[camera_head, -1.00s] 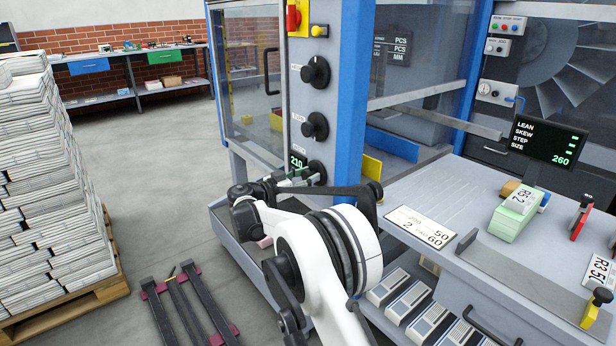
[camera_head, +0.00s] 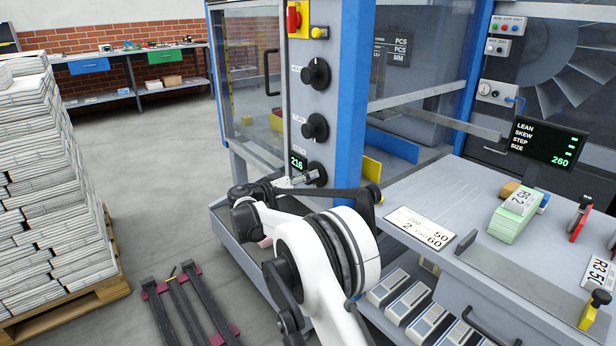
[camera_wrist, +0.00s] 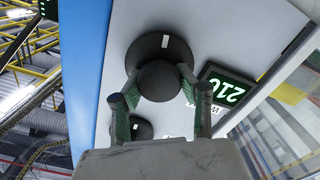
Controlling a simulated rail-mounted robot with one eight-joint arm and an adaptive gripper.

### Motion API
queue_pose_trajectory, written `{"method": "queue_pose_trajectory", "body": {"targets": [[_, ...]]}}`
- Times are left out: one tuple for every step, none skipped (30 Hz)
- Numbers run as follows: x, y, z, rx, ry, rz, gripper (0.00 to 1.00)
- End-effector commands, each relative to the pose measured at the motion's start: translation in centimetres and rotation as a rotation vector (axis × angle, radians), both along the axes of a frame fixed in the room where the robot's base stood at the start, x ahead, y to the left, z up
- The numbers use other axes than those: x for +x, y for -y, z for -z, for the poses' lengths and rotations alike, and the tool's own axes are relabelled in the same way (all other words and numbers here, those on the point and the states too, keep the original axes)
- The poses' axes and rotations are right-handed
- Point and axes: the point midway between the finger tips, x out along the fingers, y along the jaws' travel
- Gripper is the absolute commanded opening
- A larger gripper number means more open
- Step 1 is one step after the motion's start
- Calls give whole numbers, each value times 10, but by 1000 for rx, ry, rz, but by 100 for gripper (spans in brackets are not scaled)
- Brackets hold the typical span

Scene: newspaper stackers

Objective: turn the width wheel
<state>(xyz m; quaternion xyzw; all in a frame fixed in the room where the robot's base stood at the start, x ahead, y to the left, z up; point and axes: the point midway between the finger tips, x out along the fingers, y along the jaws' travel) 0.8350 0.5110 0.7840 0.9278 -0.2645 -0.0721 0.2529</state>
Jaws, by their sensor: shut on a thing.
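The width wheel is the lowest of three black knobs on the grey machine post; in the head view its edge shows (camera_head: 319,171), partly hidden by my gripper (camera_head: 298,180). In the wrist view the wheel (camera_wrist: 158,48) is a black disc with a raised round hub and a white mark on its rim. My gripper (camera_wrist: 159,82) has its two green-padded fingers on either side of the hub, shut on it. A small green display (camera_head: 298,161) beside the wheel reads 216 in the head view; it also shows, turned round, in the wrist view (camera_wrist: 228,88).
Two more black knobs, the middle one (camera_head: 315,127) and the upper one (camera_head: 316,74), sit above on the post. A red switch (camera_head: 294,18) is at the top. A grey worktable (camera_head: 440,195) stands to the right. Clear floor (camera_head: 165,170) lies left.

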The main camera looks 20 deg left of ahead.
Motion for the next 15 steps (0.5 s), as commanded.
{"method": "queue_pose_trajectory", "body": {"targets": [[0, 0, 0, -34, -22, 1, 7], [0, 0, 0, -59, -38, 1, 7], [0, 0, 0, -91, -58, 1, 7], [0, -1, 0, -115, -72, 1, 7], [0, -1, 1, -140, -88, 1, 7], [0, -1, 1, -172, -108, 1, 7], [0, -1, 1, -196, -123, 1, 7], [0, -1, 1, -220, -138, 1, 7], [0, -1, 1, -253, -158, 1, 7], [0, -1, 1, -277, -173, 1, 7], [0, -1, 1, -301, -188, 1, 7], [0, -1, 2, -333, -208, 1, 7], [0, -1, 2, -357, -223, 1, 7], [0, -1, 2, -382, -238, 1, 7], [0, -2, 2, -414, -258, 1, 7]]}}
